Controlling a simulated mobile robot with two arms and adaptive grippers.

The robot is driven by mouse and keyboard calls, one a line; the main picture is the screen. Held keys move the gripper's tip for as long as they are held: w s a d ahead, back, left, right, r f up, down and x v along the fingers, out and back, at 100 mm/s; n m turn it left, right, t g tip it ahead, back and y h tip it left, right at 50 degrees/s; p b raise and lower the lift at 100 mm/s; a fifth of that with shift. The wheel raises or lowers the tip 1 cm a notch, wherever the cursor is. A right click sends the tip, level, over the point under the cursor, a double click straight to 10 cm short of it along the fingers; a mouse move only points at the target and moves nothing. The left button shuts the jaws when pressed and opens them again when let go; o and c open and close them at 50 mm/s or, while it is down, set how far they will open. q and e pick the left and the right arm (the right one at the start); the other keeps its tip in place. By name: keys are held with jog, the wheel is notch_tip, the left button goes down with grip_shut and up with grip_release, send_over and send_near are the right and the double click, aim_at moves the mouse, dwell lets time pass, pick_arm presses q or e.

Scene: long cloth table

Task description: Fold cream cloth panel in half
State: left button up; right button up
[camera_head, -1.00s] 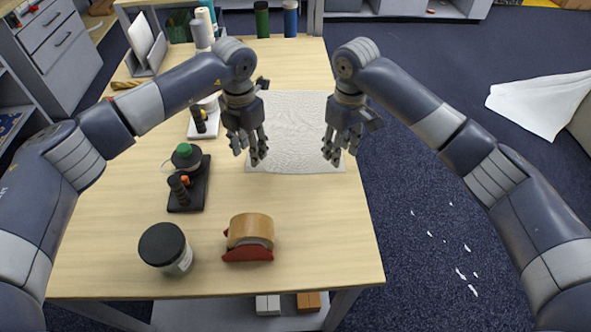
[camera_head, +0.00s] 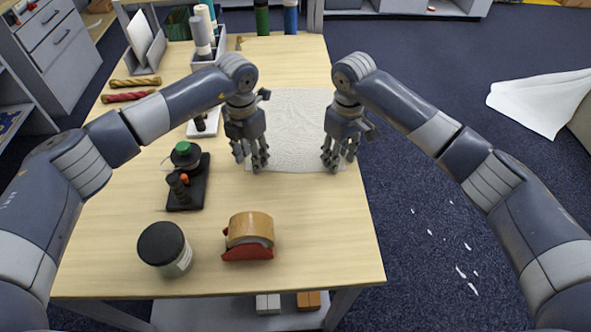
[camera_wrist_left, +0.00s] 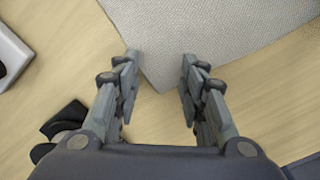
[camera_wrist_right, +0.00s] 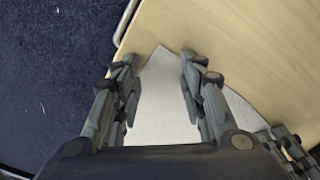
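The cream cloth panel (camera_head: 295,130) lies flat on the table between and behind my two hands. My left gripper (camera_head: 257,168) is over the cloth's near left corner. In the left wrist view its fingers (camera_wrist_left: 158,80) are apart, with the cloth corner (camera_wrist_left: 160,72) between them. My right gripper (camera_head: 340,168) is over the near right corner. In the right wrist view its fingers (camera_wrist_right: 158,75) are apart, with the cloth corner (camera_wrist_right: 162,85) between them. The cloth looks unfolded, though its far part is partly hidden by my arms.
A tape dispenser (camera_head: 249,236), a dark-lidded jar (camera_head: 165,248) and a black device with a green knob (camera_head: 188,178) stand on the near left of the table (camera_head: 320,240). Twisted rolls (camera_head: 130,97) and spools (camera_head: 202,35) are at the back left. The front right is clear.

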pick_arm(q)
jog(key=shift+f, duration=0.15)
jog(key=c, duration=0.8)
pick_arm(e)
jog(key=shift+f, duration=0.15)
jog(key=c, duration=0.8)
pick_arm(q)
grip_shut()
pick_arm(e)
grip_shut()
pick_arm(q)
jog(key=shift+a, duration=0.1)
pick_arm(e)
jog(key=shift+s+d+f, duration=0.1)
